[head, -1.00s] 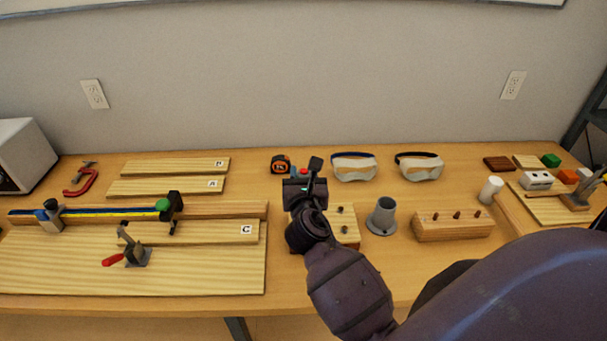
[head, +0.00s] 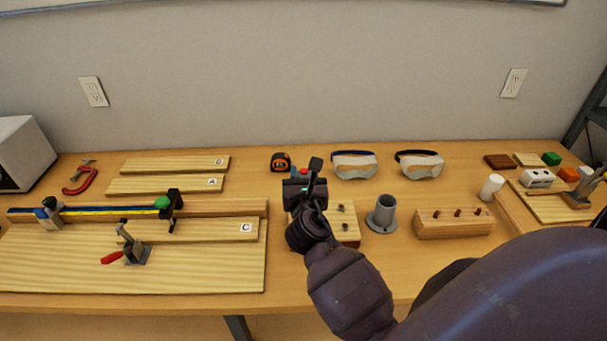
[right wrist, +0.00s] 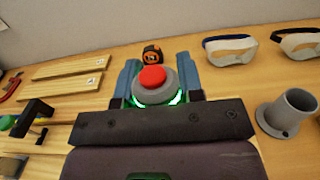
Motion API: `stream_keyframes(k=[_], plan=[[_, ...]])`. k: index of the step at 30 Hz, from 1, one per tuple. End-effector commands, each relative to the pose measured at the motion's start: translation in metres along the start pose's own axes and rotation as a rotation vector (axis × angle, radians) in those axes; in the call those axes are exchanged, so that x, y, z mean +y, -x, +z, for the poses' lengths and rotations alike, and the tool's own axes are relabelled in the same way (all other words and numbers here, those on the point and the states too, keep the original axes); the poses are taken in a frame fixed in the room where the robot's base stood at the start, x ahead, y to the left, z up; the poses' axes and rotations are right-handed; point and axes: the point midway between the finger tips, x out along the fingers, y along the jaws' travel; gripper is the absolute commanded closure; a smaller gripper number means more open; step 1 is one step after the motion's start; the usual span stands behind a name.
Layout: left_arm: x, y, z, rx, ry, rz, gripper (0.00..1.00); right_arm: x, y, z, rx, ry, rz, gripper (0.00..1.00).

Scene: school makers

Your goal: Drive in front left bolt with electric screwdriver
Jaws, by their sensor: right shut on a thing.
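My right gripper (head: 307,186) is over the left part of a wooden block (head: 348,228) and hides much of it. Two dark bolts (head: 343,226) show on the block's right side; the front left bolt is hidden behind my gripper and wrist. In the right wrist view my right gripper (right wrist: 156,88) is shut on the electric screwdriver (right wrist: 153,80), of which a grey round end with a red button and a green glow show. The screwdriver's tip is hidden. My left gripper is not in view.
A grey holder (head: 382,215) stands right of the block, then a pegged wooden block (head: 453,224). Goggles (head: 354,165) and a tape measure (head: 281,162) lie behind. Clamped boards (head: 190,275) fill the left side of the table.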

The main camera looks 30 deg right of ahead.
Motion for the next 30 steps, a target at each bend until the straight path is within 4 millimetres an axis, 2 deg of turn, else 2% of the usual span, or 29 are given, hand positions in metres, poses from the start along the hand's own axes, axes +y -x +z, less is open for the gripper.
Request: stream_keyframes(k=[30], plan=[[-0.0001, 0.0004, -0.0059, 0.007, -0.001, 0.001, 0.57, -0.0001, 0.0003, -0.0043, 0.004, 0.001, 0.000, 1.00]])
